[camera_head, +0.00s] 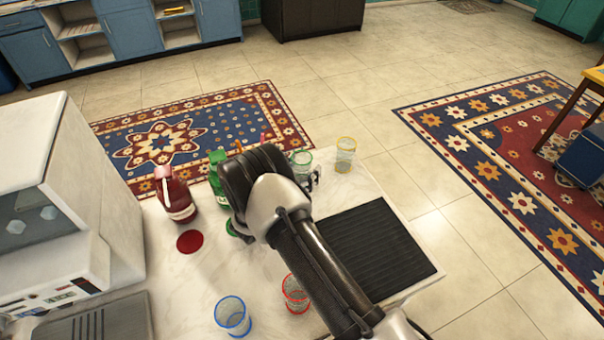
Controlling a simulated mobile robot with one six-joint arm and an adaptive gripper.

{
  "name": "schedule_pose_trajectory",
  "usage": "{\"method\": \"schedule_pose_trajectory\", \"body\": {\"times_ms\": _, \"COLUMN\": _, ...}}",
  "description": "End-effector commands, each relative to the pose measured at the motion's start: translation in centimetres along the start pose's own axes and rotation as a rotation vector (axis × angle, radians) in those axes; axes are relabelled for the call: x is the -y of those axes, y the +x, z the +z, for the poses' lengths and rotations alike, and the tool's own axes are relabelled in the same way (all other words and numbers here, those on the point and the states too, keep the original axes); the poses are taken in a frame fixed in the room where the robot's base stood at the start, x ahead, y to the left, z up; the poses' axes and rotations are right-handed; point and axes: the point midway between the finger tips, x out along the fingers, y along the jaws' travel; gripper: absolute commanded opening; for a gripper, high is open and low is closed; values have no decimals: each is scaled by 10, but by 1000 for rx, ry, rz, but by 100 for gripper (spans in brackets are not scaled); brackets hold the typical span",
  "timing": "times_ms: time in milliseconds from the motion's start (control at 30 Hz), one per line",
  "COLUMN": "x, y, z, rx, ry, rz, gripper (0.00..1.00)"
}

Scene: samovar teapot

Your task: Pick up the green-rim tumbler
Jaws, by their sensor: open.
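The green-rim tumbler (301,159) is a clear glass with a green top edge. It stands upright near the far edge of the white counter (240,270), just beyond my arm. My gripper (313,180) shows only in small part past the arm, close to the tumbler's near right side. It is open. My arm hides most of it, and the tumbler's lower part is partly covered. I cannot tell whether the gripper touches the glass or how its fingers sit around it.
A yellow-rim tumbler (345,154) stands right of the green-rim one. Red-rim (295,294) and blue-rim (232,317) tumblers stand at the near side. A red bottle (176,197) and green bottle (216,172) stand left. A black ribbed mat (385,255) lies right; a white machine (50,200) stands left.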

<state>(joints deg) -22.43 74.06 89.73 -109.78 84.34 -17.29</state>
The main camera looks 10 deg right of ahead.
Motion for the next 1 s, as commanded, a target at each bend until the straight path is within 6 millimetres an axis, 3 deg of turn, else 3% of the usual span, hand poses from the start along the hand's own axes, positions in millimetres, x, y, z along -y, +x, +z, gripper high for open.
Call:
{"method": "schedule_pose_trajectory", "body": {"times_ms": 267, "x": 0, "y": 4, "z": 1, "rx": 1, "ry": 1, "rz": 1, "gripper": 71}}
{"method": "schedule_pose_trajectory", "body": {"times_ms": 1000, "x": 0, "y": 4, "z": 1, "rx": 1, "ry": 0, "rz": 0, "gripper": 22}}
